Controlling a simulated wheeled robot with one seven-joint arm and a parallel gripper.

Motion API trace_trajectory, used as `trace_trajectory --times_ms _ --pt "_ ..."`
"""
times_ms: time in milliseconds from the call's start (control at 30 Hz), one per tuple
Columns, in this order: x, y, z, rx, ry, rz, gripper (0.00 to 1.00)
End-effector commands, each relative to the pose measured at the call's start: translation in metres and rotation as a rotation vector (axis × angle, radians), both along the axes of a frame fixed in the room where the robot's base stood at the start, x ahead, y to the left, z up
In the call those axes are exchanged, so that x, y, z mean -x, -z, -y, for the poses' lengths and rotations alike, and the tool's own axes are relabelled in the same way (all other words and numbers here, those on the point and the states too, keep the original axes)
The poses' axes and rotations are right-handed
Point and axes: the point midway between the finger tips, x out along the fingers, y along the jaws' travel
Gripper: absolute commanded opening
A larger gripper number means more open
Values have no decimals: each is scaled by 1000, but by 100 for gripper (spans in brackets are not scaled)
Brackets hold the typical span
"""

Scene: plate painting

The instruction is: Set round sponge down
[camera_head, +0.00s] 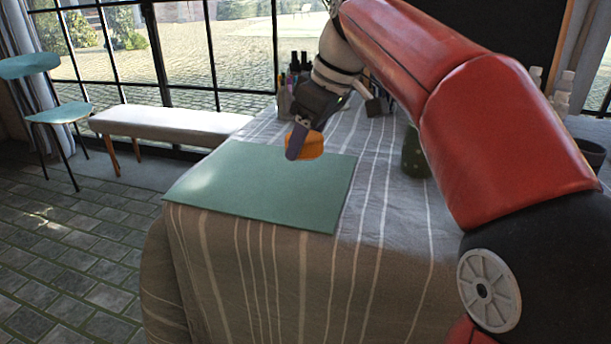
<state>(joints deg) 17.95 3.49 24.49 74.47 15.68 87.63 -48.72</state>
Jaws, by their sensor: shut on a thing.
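My gripper (298,146) is shut on the round sponge (311,147), which is orange. The gripper and sponge are over the back right part of a flat green mat (225,185) on the table. I cannot tell whether the sponge touches the mat or hangs just above it. One finger covers the left part of the sponge.
The table (395,235) has a grey striped cloth. A dark green pot (414,152) stands right of the mat, partly behind my arm. Several bottles (295,72) stand at the back. The mat's left and front are clear. A bench (165,121) and a chair (52,112) stand at the left.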

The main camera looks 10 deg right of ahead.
Motion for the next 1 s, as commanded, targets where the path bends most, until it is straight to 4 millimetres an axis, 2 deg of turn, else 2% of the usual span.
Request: trace_trajectory --times_ms 33,167,433,867,900,1000 --pt "0 8 0 0 0 -1 38" --pt "0 16 0 1 -1 1 38" --pt "0 51 0 1 1 -1 38" --pt "0 57 0 0 -1 0 38" --pt "0 55 0 0 -1 0 62" --pt "0 55 0 0 -1 0 75"
